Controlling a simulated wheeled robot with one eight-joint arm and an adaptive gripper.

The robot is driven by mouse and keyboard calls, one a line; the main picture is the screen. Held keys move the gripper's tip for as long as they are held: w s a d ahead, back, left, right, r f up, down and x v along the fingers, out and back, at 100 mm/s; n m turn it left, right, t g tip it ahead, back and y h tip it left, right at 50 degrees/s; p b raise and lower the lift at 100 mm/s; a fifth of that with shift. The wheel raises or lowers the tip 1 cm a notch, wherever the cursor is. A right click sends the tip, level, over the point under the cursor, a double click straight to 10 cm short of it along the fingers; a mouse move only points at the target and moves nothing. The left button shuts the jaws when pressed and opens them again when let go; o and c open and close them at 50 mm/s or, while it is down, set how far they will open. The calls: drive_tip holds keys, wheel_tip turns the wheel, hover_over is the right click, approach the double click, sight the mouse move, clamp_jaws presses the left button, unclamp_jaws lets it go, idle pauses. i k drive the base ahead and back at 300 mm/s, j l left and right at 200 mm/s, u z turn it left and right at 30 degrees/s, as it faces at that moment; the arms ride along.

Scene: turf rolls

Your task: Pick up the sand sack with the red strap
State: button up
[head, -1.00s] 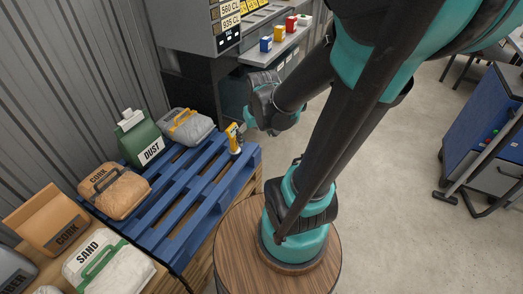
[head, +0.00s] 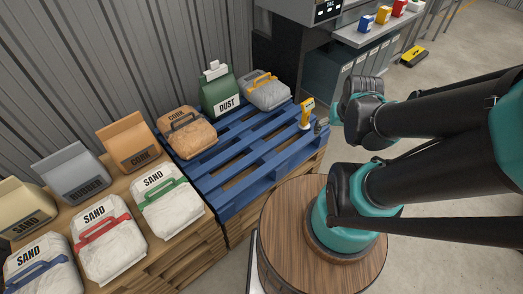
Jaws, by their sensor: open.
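The sand sack with the red strap (head: 112,255) is white, labelled SAND, and lies on the wooden pallet stack at the lower left of the head view. It sits between a white sand sack with a green strap (head: 172,208) and one with a blue strap (head: 45,280). My gripper (head: 321,126) shows only as a small dark part beyond my teal wrist, near the yellow hand tool on the blue pallet. It is open, holds nothing that I can see, and is far to the right of the red-strapped sack. Its fingers are mostly hidden.
Behind stand a grey rubber bag (head: 72,173), an orange cork bag (head: 127,145) and a tan sand bag (head: 25,212). Corrugated wall behind.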

sight(109, 241)
drive_tip(key=u, duration=0.4)
drive_tip(key=l+u, duration=0.1)
drive_tip(key=u, duration=0.75)
drive_tip(key=k+u, duration=0.1)
drive_tip(key=u, duration=1.15)
drive_tip(key=k, duration=0.05)
